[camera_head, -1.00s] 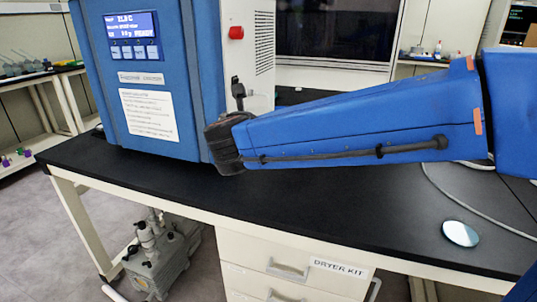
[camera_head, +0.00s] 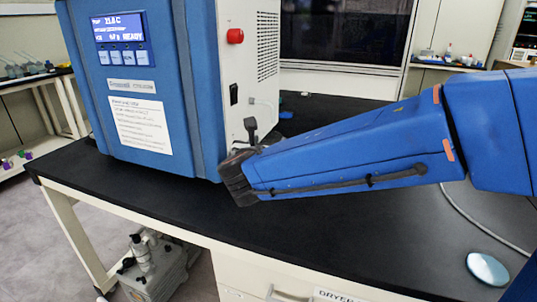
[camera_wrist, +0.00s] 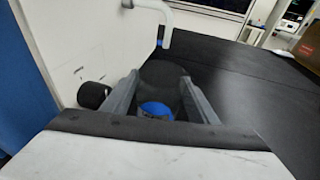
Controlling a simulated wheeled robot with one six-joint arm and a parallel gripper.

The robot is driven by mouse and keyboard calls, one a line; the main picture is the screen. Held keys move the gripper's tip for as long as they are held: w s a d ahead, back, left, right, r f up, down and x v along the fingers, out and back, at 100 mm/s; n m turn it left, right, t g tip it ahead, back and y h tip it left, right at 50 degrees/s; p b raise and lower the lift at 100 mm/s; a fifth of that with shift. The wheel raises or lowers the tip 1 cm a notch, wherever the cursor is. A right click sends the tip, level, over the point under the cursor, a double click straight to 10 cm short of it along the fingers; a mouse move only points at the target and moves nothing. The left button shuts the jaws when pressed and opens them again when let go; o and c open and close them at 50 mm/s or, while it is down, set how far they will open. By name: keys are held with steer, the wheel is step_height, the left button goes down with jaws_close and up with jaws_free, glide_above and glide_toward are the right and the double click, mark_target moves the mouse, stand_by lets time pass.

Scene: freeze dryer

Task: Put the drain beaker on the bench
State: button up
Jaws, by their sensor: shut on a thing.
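My gripper (camera_head: 250,132) is beside the right side wall of the blue and white freeze dryer (camera_head: 150,95), low over the bench. In the wrist view its two fingers (camera_wrist: 160,82) are closed around a dark round shape with a blue patch, which I take to be the drain beaker (camera_wrist: 165,72). Its outline is hard to make out, and my arm and wrist hide it in the head view. The black bench top (camera_head: 350,225) lies under the arm. I cannot tell whether the beaker touches the bench.
A white bent tube (camera_wrist: 166,22) sticks out from the dryer's side above the fingers. A black knob (camera_wrist: 93,95) is close to the left finger. A round shiny disc (camera_head: 488,268) lies at the bench's right front. The bench right of the dryer is mostly clear.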

steer(key=shift+f, duration=1.7)
steer(key=shift+f, duration=0.1)
steer(key=o, duration=0.9)
